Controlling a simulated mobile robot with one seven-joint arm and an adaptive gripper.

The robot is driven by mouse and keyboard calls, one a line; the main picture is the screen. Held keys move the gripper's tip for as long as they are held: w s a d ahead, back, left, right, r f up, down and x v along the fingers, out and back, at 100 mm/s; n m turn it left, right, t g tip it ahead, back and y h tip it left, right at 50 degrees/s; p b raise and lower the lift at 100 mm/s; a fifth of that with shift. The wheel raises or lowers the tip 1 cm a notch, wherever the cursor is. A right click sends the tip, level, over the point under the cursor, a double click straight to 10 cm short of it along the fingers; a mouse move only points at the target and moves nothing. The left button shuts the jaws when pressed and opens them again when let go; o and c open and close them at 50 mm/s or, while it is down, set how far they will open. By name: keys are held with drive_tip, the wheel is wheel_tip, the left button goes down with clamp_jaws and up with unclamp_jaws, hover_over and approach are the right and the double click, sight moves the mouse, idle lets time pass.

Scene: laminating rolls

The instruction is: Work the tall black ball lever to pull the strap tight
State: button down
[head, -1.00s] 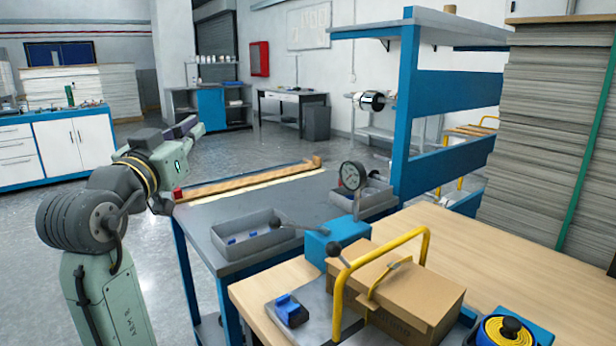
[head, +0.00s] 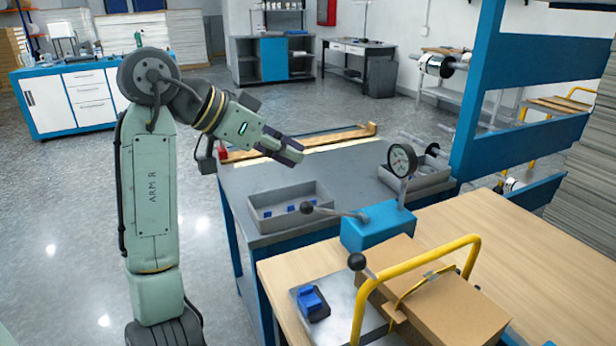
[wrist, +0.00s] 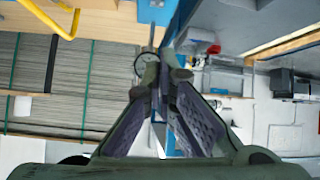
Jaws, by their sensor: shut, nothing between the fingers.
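A brown box (head: 449,312) lies on the wooden bench inside a yellow bar frame (head: 416,267), with a narrow ochre strap (head: 421,286) over it. One black ball lever (head: 357,262) stands at the box's near left corner. A second black ball lever (head: 308,208) lies nearly level, its rod running to a blue housing (head: 367,230) with a round gauge (head: 401,161). I cannot tell for sure which lever is the tall one. My gripper (head: 298,153) is shut and empty, above the grey table, beyond and left of both levers. It also shows in the wrist view (wrist: 163,68).
A grey tray (head: 262,222) with small blue pieces sits on the grey table. A blue clamp-like piece (head: 312,302) lies on a metal plate by the box. A blue rack (head: 545,60) stands at the right. The right of the wooden bench (head: 520,235) is clear.

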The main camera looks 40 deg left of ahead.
drive_tip(key=w+f+p, duration=0.1)
drive_tip(key=f, duration=0.1)
drive_tip(key=w+d+f+p, duration=0.1)
drive_tip(key=w+f, duration=0.1)
drive_tip(key=f, duration=0.1)
drive_tip(key=w+d+f+p, duration=0.1)
drive_tip(key=f, duration=0.1)
drive_tip(key=shift+w+d+f, duration=0.2)
drive_tip(key=shift+d, duration=0.05)
drive_tip(key=shift+s+f, duration=0.25)
drive_tip(key=shift+f, duration=0.1)
